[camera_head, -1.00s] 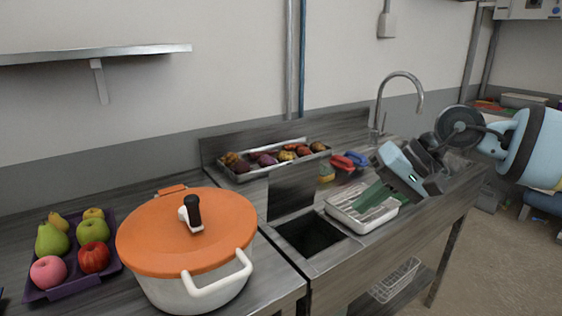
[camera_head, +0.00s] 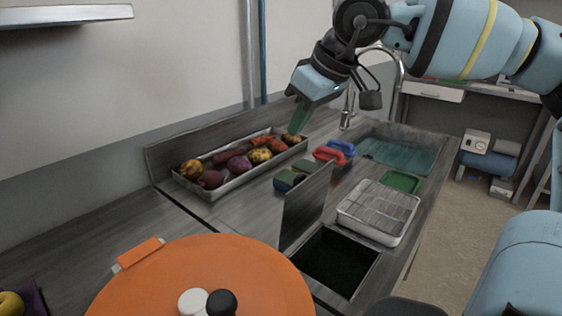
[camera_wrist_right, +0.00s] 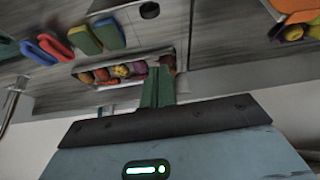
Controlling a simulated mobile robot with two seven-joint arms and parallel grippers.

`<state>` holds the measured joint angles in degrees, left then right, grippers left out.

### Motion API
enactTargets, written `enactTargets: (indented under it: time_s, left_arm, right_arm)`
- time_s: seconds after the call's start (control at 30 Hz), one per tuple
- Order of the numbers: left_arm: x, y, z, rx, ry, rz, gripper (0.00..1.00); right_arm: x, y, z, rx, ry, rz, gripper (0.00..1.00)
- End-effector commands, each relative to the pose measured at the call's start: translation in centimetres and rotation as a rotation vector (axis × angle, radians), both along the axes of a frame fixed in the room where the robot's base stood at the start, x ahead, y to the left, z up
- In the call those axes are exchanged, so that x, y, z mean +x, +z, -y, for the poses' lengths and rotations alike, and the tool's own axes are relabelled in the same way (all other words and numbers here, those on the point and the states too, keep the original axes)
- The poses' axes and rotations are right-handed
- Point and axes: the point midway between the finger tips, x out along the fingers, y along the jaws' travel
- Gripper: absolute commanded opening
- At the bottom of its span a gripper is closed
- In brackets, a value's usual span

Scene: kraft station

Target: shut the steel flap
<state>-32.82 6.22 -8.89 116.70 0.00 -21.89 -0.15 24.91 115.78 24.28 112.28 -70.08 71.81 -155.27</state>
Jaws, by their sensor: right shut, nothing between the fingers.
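The steel flap (camera_head: 306,206) stands upright on the left edge of a dark square opening (camera_head: 338,262) in the steel counter. The flap is raised, and the opening is uncovered. My right gripper (camera_head: 298,120) has green fingers and is shut and empty. It is behind the flap, above the far right end of the vegetable tray, clear of the flap. The shut fingers also show in the right wrist view (camera_wrist_right: 158,88). I cannot make out the flap in the right wrist view. My left gripper is not in view.
A pot with an orange lid (camera_head: 190,280) stands in front, left of the opening. A vegetable tray (camera_head: 238,186) lies behind it. Sponges (camera_head: 290,178), blue and red items (camera_head: 335,152) and a sink (camera_head: 400,154) lie farther back.

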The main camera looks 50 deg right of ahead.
Motion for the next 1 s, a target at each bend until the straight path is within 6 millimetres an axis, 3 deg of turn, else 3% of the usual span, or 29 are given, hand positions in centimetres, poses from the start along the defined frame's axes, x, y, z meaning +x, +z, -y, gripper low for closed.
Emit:
enactTargets:
  time_s: [0.27,0.83,1.0]
  left_arm:
    - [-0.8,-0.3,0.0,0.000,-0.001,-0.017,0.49]
    - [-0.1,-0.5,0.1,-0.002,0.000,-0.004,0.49]
    - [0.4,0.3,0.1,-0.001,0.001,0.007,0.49]
  right_arm:
    - [0.7,-1.4,-0.1,0.001,-0.001,-0.005,0.00]
    - [4.7,-8.9,-0.5,0.001,-0.001,-0.004,0.00]
    - [3.1,-8.8,-0.4,0.004,0.000,0.004,0.00]
